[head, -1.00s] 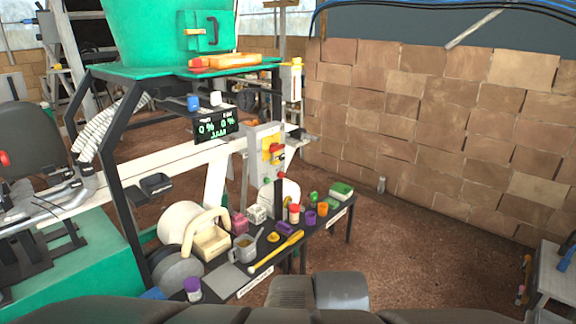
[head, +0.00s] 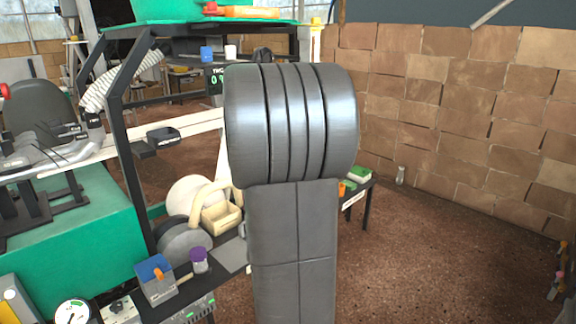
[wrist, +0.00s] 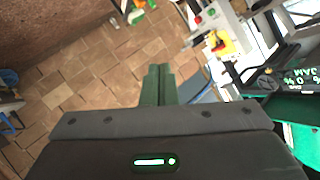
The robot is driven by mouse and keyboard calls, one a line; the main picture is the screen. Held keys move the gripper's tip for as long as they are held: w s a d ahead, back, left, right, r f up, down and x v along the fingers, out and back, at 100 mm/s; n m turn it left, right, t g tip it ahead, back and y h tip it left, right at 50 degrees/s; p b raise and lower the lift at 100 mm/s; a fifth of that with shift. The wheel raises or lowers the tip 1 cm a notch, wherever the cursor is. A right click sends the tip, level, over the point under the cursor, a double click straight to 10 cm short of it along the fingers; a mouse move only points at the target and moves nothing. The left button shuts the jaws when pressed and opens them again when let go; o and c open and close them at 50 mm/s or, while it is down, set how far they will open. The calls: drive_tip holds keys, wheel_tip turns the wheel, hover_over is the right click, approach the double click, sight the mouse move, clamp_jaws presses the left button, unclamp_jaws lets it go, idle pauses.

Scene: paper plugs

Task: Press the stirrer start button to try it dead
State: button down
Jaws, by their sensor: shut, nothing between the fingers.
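In the wrist view, my gripper (wrist: 159,72) is shut and empty, its dark green fingers side by side. A pale control box (wrist: 205,22) stands up and to the right of the fingertips, apart from them. It carries a green button (wrist: 211,11), a red button (wrist: 198,19) and a yellow plate (wrist: 227,42) with a red knob (wrist: 215,42). I cannot read a label naming the start button. In the head view, my raised arm hides the control box.
In the head view, a low bench (head: 235,255) bears a cream scoop (head: 222,217), a purple-capped jar (head: 199,261) and a blue-topped box (head: 156,280). Open floor (head: 430,250) lies to the right, before a brick wall.

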wheel_tip(320, 180, down, 6)
drive_tip(key=w+m+t+h+b, duration=0.2)
drive_tip(key=m+t+h+b, duration=0.1)
drive_tip(key=m+h+b, duration=0.2)
drive_tip(key=h+b, duration=0.2)
drive_tip(key=shift+w+d+r+h, duration=0.15)
drive_tip(key=shift+w+d+h, duration=0.05)
drive_tip(key=shift+d+h, duration=0.1)
